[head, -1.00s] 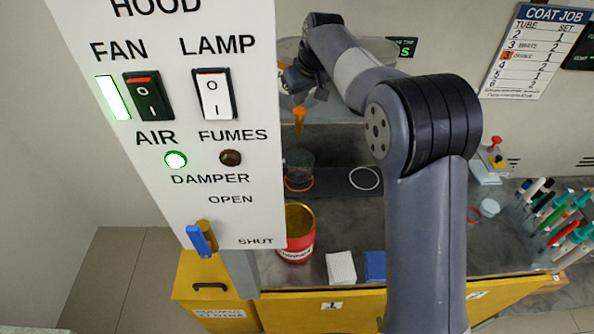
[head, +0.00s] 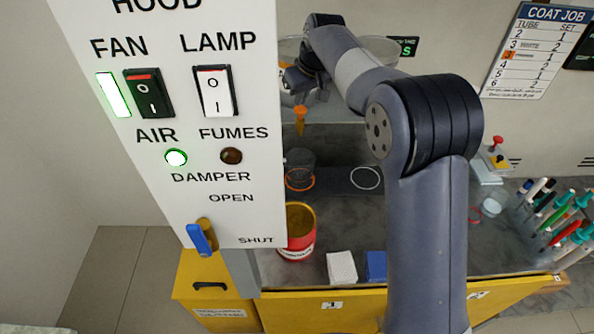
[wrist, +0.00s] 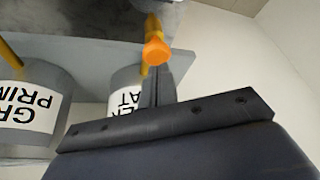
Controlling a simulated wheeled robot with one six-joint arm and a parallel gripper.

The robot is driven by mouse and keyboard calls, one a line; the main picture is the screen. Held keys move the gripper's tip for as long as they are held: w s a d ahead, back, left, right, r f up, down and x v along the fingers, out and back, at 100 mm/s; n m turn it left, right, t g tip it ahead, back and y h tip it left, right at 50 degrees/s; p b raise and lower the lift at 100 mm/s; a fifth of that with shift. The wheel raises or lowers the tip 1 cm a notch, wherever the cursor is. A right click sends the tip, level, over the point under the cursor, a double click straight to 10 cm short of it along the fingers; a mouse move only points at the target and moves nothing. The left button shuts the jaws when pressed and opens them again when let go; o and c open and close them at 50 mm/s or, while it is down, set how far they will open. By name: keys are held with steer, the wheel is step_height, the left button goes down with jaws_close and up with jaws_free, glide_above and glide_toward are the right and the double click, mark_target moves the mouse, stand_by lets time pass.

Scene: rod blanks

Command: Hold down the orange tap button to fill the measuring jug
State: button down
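The orange tap button (wrist: 157,50) shows in the wrist view just beyond my fingertips. My gripper (wrist: 157,78) looks shut, its two narrow fingers together with nothing between them. The tips overlap the button's lower edge in the picture; I cannot tell whether they press it. In the head view the orange tap (head: 300,116) hangs below my wrist, and my fingers are hidden. The dark, see-through measuring jug (head: 300,160) stands below the tap, at an orange ring on a dark strip. Its fill level cannot be read.
A white hood panel (head: 215,140) with switches fills the left front. A red tin (head: 300,248), a white block (head: 341,267) and a blue block (head: 375,265) stand near the bench's front edge. An empty white ring (head: 366,178) lies right of the jug. Pens (head: 560,220) stand far right.

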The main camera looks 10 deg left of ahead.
steer(key=shift+f+b, duration=0.55)
steer(key=shift+f, duration=0.7)
stand_by(6.8)
